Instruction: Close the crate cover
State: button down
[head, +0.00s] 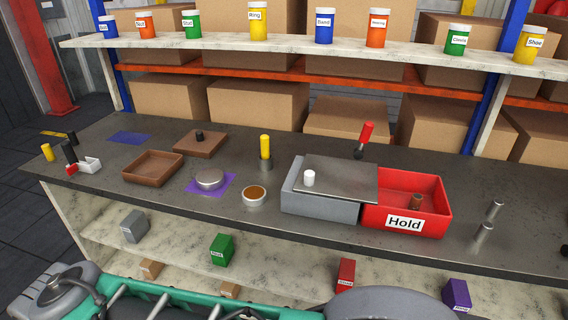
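A grey crate (318,208) stands on the dark bench top, right of the middle. Its flat dark grey cover (340,178) lies over most of its top, with a white knob (309,178) near the cover's front left. The cover sits shifted to the right: a strip of the crate's inside shows along its left side, and the cover's right edge reaches the left side of the red bin. What is inside the crate is mostly hidden. My gripper is not in view.
A red bin (405,222) labelled "Hold" with a brown piece inside stands against the crate's right side. A red-handled tool (366,133) stands behind. A small bowl (254,196) and a yellow-handled tool (265,147) are to the left, near a brown tray (153,168). A shelf with jars hangs above.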

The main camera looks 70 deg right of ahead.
aim_at(331, 176)
jog(key=z, duration=0.6)
jog(key=i, duration=0.9)
jog(key=z, duration=0.8)
